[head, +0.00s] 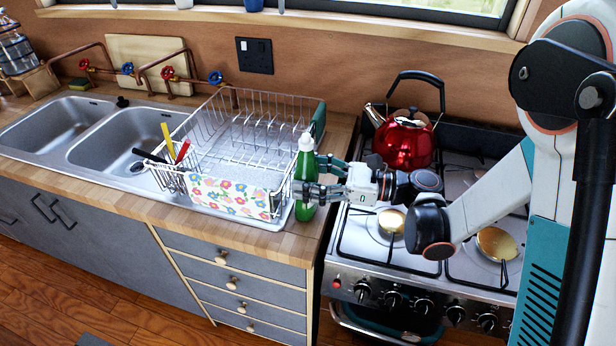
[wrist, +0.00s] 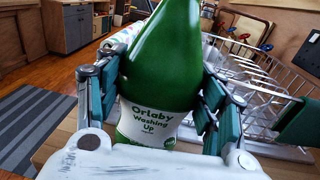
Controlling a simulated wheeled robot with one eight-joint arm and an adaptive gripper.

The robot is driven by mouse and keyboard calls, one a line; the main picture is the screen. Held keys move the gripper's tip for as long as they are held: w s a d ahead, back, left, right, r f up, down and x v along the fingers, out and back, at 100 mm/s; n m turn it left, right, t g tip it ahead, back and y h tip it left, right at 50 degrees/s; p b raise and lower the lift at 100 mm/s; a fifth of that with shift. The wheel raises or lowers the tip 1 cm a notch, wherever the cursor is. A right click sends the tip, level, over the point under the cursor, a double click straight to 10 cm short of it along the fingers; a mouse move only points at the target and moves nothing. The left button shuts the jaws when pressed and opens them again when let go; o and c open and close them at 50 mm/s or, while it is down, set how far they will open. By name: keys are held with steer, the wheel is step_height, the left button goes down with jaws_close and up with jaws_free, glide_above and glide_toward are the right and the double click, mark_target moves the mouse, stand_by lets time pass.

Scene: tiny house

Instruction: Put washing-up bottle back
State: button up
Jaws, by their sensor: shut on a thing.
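The green washing-up bottle (head: 304,178) with a white cap is upright at the right front corner of the dish rack, over the worktop's right end. My gripper (head: 312,180) is shut on it from the right.
The wire dish rack (head: 250,125) stands left of the bottle, with a floral cloth (head: 230,197) on its front. A double sink (head: 85,135) is farther left, with a sponge (head: 79,84) behind. A red kettle (head: 404,142) stands on the stove (head: 460,180). A worktop strip (head: 285,245) in front is clear.

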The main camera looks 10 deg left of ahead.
steer(key=shift+f, duration=0.15)
steer(key=o, duration=1.5)
steer(key=shift+r, duration=0.2)
steer(key=d+p, duration=0.2)
steer(key=d, duration=1)
